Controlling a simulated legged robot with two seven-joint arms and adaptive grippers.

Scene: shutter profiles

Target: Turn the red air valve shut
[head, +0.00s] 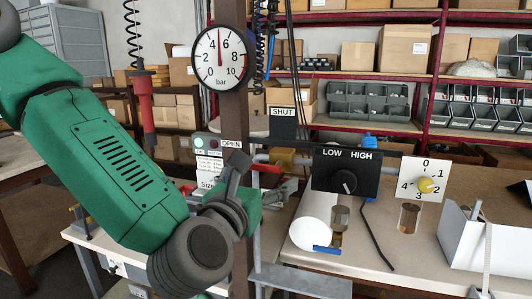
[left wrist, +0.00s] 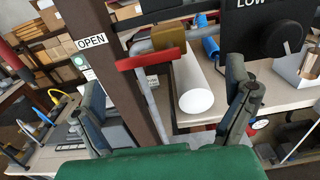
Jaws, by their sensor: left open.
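The red air valve handle (head: 265,168) lies roughly level, extending left from its brass body (head: 284,158) toward the OPEN label (head: 231,145). The SHUT label (head: 282,112) is above the body. In the left wrist view the red handle (left wrist: 150,58) lies ahead of my left gripper (left wrist: 168,98), whose two fingers stand wide apart with nothing between them. In the head view my left gripper (head: 246,182) is close to the handle's left end and partly hidden by its own wrist. Whether they touch is unclear. My right gripper does not show.
A brown post (head: 234,115) carries a pressure gauge (head: 220,57) beside the valve. A black LOW/HIGH panel (head: 346,172) and a dial with a yellow knob (head: 426,185) stand to the right. A white roll (head: 310,234) lies on the bench (head: 300,258) behind the valve.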

